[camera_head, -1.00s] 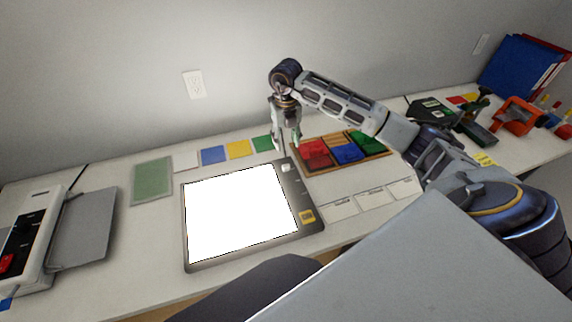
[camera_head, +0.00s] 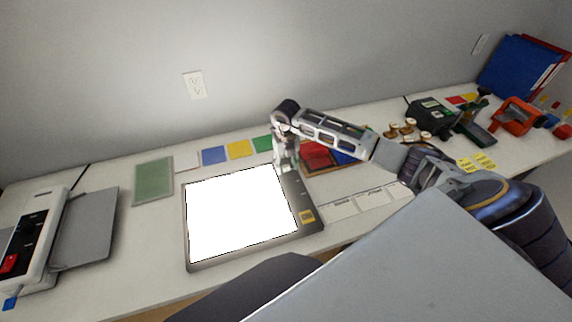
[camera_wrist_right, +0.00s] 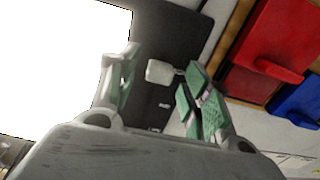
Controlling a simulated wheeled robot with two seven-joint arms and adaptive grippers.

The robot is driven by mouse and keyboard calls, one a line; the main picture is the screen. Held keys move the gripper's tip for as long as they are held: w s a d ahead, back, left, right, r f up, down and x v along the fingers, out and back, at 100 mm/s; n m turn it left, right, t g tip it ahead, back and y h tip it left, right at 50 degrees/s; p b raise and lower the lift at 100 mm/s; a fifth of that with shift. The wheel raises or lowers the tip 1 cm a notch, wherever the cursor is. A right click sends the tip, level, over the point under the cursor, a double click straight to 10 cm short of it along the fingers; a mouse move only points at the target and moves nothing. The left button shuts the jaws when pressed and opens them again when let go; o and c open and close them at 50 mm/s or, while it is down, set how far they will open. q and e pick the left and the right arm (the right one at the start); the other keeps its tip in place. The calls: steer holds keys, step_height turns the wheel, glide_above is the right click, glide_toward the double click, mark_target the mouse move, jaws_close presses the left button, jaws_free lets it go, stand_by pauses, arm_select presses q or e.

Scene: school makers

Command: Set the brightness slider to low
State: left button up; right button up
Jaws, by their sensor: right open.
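The light pad (camera_head: 240,213) lies on the table with its screen glowing bright white and a dark control strip along its right side. The brightness slider's white knob (camera_wrist_right: 160,71) shows in the right wrist view near the far end of that strip; in the head view my gripper hides it. My right gripper (camera_head: 284,168) is lowered over the strip's far end. In the right wrist view its two green-padded fingers (camera_wrist_right: 158,95) are open, one on each side of the knob. I cannot tell whether they touch it. My left gripper is not in view.
A wooden tray with red and blue blocks (camera_head: 318,156) stands close to the right of the gripper. Coloured cards (camera_head: 239,149) lie behind the pad. A white laminator-like machine (camera_head: 32,237) stands at the left. White labelled cards (camera_head: 357,203) lie right of the pad.

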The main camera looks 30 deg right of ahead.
steer(key=shift+f, duration=0.35)
jaws_close()
